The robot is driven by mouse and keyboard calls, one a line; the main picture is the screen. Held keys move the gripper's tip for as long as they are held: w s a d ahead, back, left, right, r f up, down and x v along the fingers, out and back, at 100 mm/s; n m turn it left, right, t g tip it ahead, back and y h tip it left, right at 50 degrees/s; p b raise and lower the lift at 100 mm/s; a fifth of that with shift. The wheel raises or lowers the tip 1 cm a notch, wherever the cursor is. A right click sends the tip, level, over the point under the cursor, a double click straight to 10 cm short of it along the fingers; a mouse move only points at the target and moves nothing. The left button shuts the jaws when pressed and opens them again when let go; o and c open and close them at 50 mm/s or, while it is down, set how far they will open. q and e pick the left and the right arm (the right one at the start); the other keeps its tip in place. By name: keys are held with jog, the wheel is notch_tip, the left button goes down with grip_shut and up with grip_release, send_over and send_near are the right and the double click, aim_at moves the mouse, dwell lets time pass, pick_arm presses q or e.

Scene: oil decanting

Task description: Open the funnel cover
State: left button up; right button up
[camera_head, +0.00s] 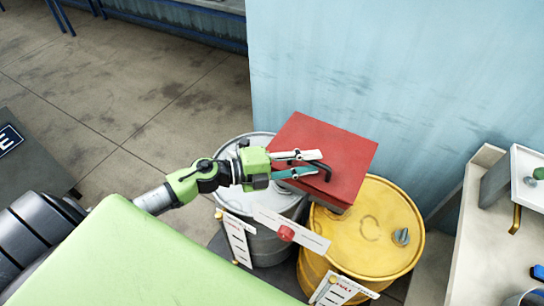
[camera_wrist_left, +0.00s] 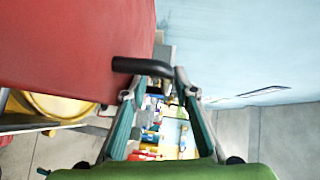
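The funnel cover (camera_head: 322,148) is a flat red square lid, lying closed above the drums. Its bent black handle (camera_head: 323,170) sticks out near the lid's front left edge. My left gripper (camera_head: 318,163) reaches in from the left, with its fingers apart at the handle. In the left wrist view, the red cover (camera_wrist_left: 70,45) fills the upper left, and the black handle (camera_wrist_left: 140,66) ends between the two fingertips (camera_wrist_left: 160,85). Whether the fingers touch the handle is unclear. The funnel under the cover is mostly hidden. My right gripper is not in view.
A yellow drum (camera_head: 375,235) stands below and right of the cover, and a grey drum (camera_head: 270,240) to its left. White label signs and a red knob (camera_head: 286,233) are in front. A blue wall (camera_head: 400,70) stands behind. A light counter (camera_head: 480,240) is at right.

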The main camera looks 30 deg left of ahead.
aim_at(294, 165)
pick_arm(q)
jog(key=v, duration=0.1)
jog(key=b+v, duration=0.1)
jog(key=v, duration=0.1)
jog(key=shift+s+a+f, duration=0.1)
jog(key=shift+s+a, duration=0.1)
jog(key=shift+a, duration=0.05)
jog(key=shift+s+a+r+b, duration=0.25)
jog(key=shift+s+a+b, duration=0.05)
jog(key=shift+s, duration=0.2)
jog(key=shift+s+a+r, duration=0.1)
jog(key=shift+s+a, duration=0.05)
jog(key=shift+a, duration=0.35)
jog(key=shift+d, duration=0.15)
